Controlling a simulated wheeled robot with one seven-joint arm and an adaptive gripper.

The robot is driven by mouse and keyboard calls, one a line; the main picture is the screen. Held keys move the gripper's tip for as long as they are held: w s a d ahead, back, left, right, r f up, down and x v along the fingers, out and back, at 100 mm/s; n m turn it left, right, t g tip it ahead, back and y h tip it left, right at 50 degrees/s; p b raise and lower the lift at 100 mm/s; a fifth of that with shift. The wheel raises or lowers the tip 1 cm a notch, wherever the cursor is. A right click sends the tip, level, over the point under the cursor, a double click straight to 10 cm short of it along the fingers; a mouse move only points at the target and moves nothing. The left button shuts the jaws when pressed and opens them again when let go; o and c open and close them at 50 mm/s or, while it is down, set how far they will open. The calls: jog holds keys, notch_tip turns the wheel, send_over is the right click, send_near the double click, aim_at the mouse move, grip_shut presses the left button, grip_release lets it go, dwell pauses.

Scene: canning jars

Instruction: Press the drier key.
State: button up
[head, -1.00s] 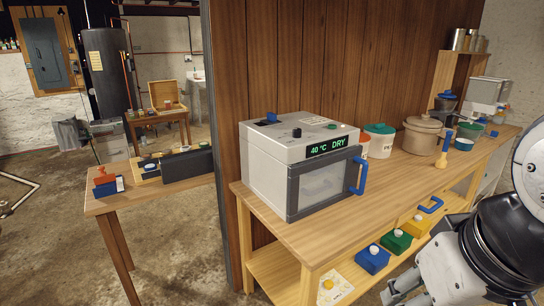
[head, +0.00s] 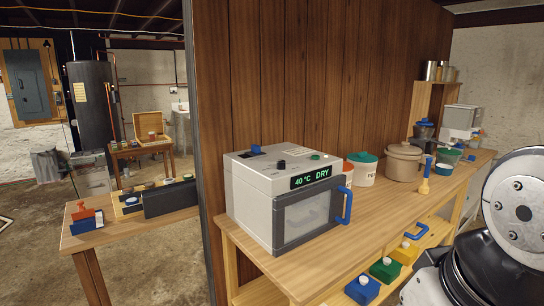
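The drier (head: 248,205) is a pale grey box on the wooden bench, with a lit display (head: 311,178) reading "40 °C DRY". Its front door (head: 303,216) is shut and has a blue handle (head: 345,205). On its top are a blue piece (head: 255,149), a small black knob (head: 281,163) and a small green key-like spot (head: 315,157). I cannot tell which of these is the drier key. My arm shows at the lower right, apart from the drier. My gripper is out of view.
Right of the drier, the bench (head: 375,215) holds a green-lidded tub (head: 363,170), a beige pot (head: 404,163) and a yellow-and-blue tool (head: 425,177). Blue, green and yellow blocks sit on the lower shelf. A side table (head: 150,222) stands left of the partition. The space above the drier is clear.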

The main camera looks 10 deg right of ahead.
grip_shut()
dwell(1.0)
